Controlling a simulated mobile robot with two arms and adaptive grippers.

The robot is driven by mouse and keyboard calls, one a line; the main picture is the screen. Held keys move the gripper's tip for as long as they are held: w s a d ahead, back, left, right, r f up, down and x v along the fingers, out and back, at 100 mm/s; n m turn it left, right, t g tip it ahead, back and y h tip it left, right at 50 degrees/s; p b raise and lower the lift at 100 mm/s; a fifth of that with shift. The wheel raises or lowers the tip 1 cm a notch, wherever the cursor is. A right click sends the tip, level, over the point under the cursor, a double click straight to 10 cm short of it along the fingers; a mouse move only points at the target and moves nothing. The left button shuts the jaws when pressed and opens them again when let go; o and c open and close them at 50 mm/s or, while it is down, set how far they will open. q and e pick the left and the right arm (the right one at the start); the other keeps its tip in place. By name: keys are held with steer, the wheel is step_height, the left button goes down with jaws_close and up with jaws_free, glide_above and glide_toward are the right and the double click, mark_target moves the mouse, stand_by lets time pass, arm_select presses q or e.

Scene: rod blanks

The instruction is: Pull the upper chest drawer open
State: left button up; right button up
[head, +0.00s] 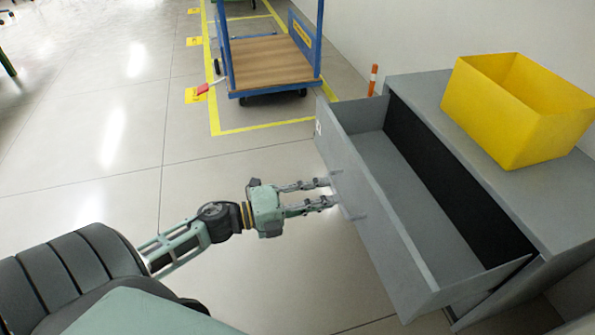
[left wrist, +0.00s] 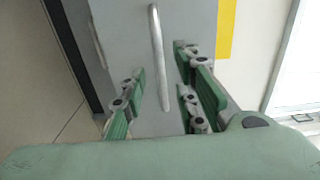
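The grey chest (head: 430,85) stands at the right of the head view. Its upper drawer (head: 400,185) is pulled well out, and its empty inside shows. My left gripper (head: 329,192) is at the outer face of the drawer front. In the left wrist view, the pale bar handle (left wrist: 158,60) stands out on the grey drawer front (left wrist: 120,40). The green-padded fingers of my left gripper (left wrist: 163,80) are spread on either side of the handle, with gaps showing on both sides. My right gripper is not in view.
A yellow bin (head: 500,120) stands on the chest top. A blue-framed cart (head: 270,65) with a wooden deck stands inside yellow floor lines at the back. An orange post (head: 372,80) is behind the chest. The floor left of the drawer is clear.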

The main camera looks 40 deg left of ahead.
arm_select(q)
steer(key=v, duration=0.8)
